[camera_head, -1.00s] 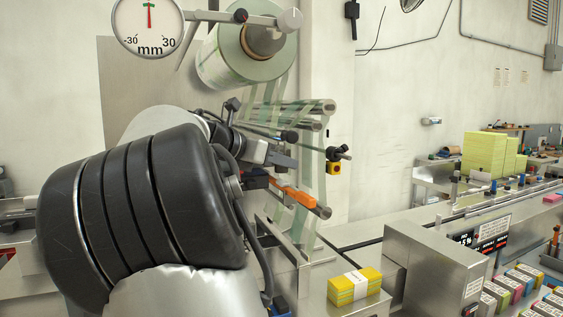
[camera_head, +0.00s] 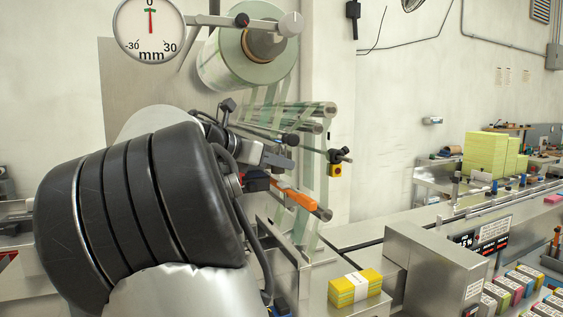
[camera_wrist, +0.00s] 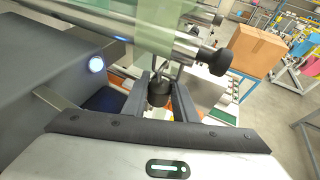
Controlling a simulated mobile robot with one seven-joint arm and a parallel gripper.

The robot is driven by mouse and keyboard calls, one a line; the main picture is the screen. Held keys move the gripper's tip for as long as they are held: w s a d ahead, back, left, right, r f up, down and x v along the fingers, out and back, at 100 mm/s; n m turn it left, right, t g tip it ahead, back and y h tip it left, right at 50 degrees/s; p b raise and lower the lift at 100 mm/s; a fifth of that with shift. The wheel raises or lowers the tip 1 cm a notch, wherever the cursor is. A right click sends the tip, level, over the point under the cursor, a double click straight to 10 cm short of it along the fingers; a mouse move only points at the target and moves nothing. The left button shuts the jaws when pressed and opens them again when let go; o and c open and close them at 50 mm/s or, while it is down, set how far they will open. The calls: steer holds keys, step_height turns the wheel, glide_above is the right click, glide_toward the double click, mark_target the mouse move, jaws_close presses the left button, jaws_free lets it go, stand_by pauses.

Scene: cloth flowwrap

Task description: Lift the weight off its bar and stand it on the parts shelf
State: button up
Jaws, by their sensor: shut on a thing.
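In the wrist view the weight (camera_wrist: 158,94) is a small dark cylinder with a thin metal hook above it. My gripper (camera_wrist: 161,100) is shut on it, one finger on each side. The hook reaches up towards a metal bar (camera_wrist: 202,46) with a dark knob on its end. I cannot tell whether hook and bar touch. In the head view my gripper (camera_head: 278,161) is beside the film rollers, and the weight is hidden there. I cannot pick out the parts shelf with certainty.
Green-striped film (camera_head: 310,165) runs over rollers close to my gripper. An orange-handled part (camera_head: 295,196) is just below it. A steel housing (camera_head: 425,265) and a yellow pack (camera_head: 355,288) stand lower right. A cardboard box (camera_wrist: 257,50) shows beyond the bar.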

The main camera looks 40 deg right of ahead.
steer(key=shift+w+a+p, duration=0.2)
steer(key=shift+a+p, duration=0.1)
steer(key=shift+a, duration=0.5)
steer(key=shift+w+a+p, duration=0.15)
steer(key=shift+a+p, duration=0.1)
steer(key=shift+a, duration=0.5)
steer(key=shift+w+a+p, duration=0.2)
steer(key=shift+a+p, duration=0.1)
steer(key=shift+a, duration=0.5)
steer(key=shift+s, duration=0.1)
